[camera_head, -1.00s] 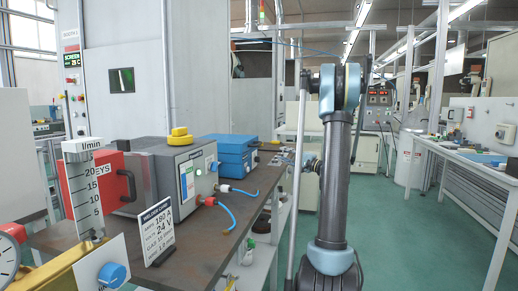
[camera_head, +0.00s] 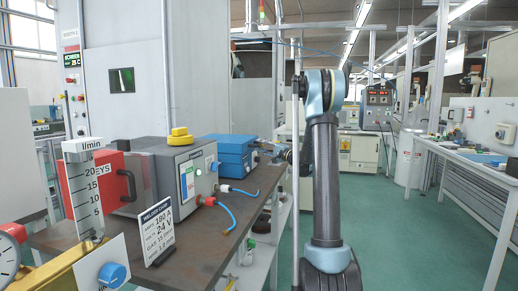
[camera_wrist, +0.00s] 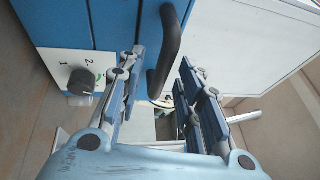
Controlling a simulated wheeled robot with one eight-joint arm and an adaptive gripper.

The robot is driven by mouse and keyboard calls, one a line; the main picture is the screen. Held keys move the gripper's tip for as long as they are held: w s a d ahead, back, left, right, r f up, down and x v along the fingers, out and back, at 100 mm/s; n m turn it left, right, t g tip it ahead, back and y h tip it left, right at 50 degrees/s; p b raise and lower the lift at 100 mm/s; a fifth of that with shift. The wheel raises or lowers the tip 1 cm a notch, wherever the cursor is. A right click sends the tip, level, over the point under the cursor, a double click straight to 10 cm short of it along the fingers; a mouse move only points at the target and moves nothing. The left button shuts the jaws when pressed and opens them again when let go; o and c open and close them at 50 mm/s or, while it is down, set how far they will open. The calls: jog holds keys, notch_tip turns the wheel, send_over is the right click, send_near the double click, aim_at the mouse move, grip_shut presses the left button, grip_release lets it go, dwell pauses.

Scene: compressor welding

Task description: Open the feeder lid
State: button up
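The blue feeder box (camera_head: 236,152) sits at the far end of the brown bench, in two blue parts, one above the other. In the wrist view its blue face (camera_wrist: 115,25) carries a black bar handle (camera_wrist: 168,50). My gripper (camera_wrist: 160,62) is open, with one finger on each side of the handle's line; I cannot tell whether either finger touches it. In the head view my gripper (camera_head: 276,151) is small, beside the right side of the feeder. I see no gap at the lid.
A black knob (camera_wrist: 82,82) on a pale numbered panel is left of my fingers. On the bench (camera_head: 190,250) stand a grey unit (camera_head: 168,170) with a yellow top piece, a settings card (camera_head: 157,232) and a blue hose (camera_head: 228,215). The floor on the right is clear.

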jog(key=shift+x, duration=1.15)
jog(key=shift+c, duration=0.5)
grip_shut()
jog(key=shift+a, duration=0.1)
